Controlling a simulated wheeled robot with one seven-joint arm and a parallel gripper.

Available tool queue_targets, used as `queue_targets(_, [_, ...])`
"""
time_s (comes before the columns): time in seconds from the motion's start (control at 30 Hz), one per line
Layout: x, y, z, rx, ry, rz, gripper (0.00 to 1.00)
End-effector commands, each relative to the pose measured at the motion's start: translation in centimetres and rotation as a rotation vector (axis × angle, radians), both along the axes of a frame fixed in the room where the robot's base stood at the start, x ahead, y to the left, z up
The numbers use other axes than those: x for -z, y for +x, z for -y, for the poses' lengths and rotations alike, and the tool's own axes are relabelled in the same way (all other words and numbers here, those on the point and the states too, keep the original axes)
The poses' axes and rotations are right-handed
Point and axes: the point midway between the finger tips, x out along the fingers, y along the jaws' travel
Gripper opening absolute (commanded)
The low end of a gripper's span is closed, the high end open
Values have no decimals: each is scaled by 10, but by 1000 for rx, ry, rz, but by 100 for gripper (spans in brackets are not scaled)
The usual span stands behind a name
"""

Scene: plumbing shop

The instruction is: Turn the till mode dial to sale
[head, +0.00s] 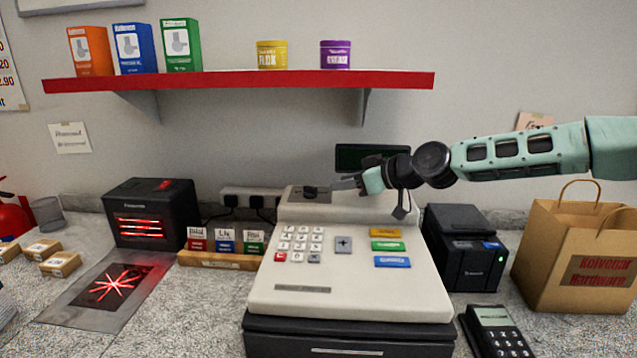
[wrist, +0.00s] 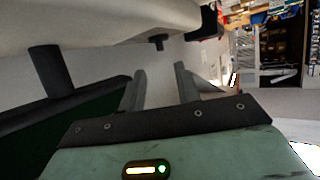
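The cream till (head: 350,275) stands on the counter in the middle of the head view. Its mode dial (head: 311,191) is a small black knob on a grey plate at the upper left of the till; its markings are too small to read. My gripper (head: 337,184) reaches in from the right, with its fingertips just right of the dial and apart from it. In the wrist view the dial (wrist: 157,43) shows as a dark knob beyond the two fingers (wrist: 160,85), which are spread with nothing between them.
The till's dark customer display (head: 362,157) stands behind my gripper. A black printer (head: 465,248), a card reader (head: 493,332) and a paper bag (head: 577,255) are on the right. A scanner (head: 150,215) and small boxes (head: 225,240) are on the left. A red shelf (head: 240,80) hangs above.

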Motion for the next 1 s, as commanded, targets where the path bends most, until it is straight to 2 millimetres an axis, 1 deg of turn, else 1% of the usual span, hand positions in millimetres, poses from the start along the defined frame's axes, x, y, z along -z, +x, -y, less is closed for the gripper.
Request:
queue_targets(0.03, [1,5,-10,-2,1,-2,33])
queue_targets(0.2, [15,22,-37,-2,2,-3,33])
queue_targets(0.3, [22,29,-50,-2,0,-2,33])
queue_targets(0.4, [27,36,-59,-1,1,-2,33])
queue_targets(0.6, [33,41,-67,-1,0,-2,33])
queue_targets(0.87, [34,42,-68,0,0,-1,33])
queue_targets(1.0, [34,42,-68,0,0,-1,0])
